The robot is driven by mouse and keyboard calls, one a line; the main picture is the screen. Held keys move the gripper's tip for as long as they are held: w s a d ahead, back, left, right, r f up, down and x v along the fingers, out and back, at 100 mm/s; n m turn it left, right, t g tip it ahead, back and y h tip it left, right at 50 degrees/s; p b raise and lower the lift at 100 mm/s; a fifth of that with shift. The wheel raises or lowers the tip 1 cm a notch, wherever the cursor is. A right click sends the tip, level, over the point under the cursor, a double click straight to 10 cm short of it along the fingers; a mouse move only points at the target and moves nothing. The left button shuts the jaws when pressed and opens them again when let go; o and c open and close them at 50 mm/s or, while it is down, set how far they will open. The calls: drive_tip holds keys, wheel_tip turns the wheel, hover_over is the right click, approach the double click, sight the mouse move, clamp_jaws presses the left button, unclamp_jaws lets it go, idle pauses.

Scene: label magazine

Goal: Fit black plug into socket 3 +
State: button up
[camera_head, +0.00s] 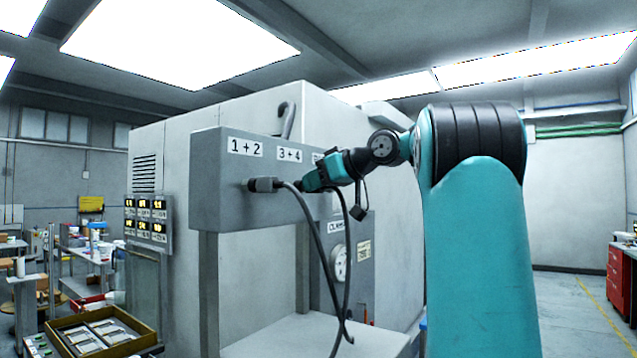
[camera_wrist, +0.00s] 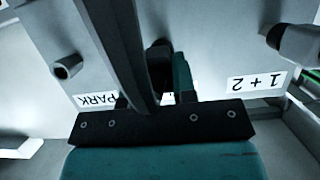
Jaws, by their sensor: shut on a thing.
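My gripper (camera_head: 309,182) is at the panel face just below and right of 3 + 4. In the wrist view it is shut on the black plug (camera_wrist: 158,58), which lies between the labels PARK (camera_wrist: 97,99) and 1 + 2 (camera_wrist: 256,83). A black cable (camera_wrist: 108,35) crosses in front. The plug's tip and socket 3 + 4 are hidden, so I cannot tell whether it is inserted.
A round fitting (camera_wrist: 67,67) stands by PARK. A gauge (camera_head: 340,262) is on the machine below. A tray (camera_head: 62,326) stands at lower left.

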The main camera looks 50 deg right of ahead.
drive_tip(key=shift+w+a, duration=0.1)
drive_tip(key=shift+w, duration=0.55)
drive_tip(key=o, duration=1)
drive_tip(key=shift+w, duration=0.1)
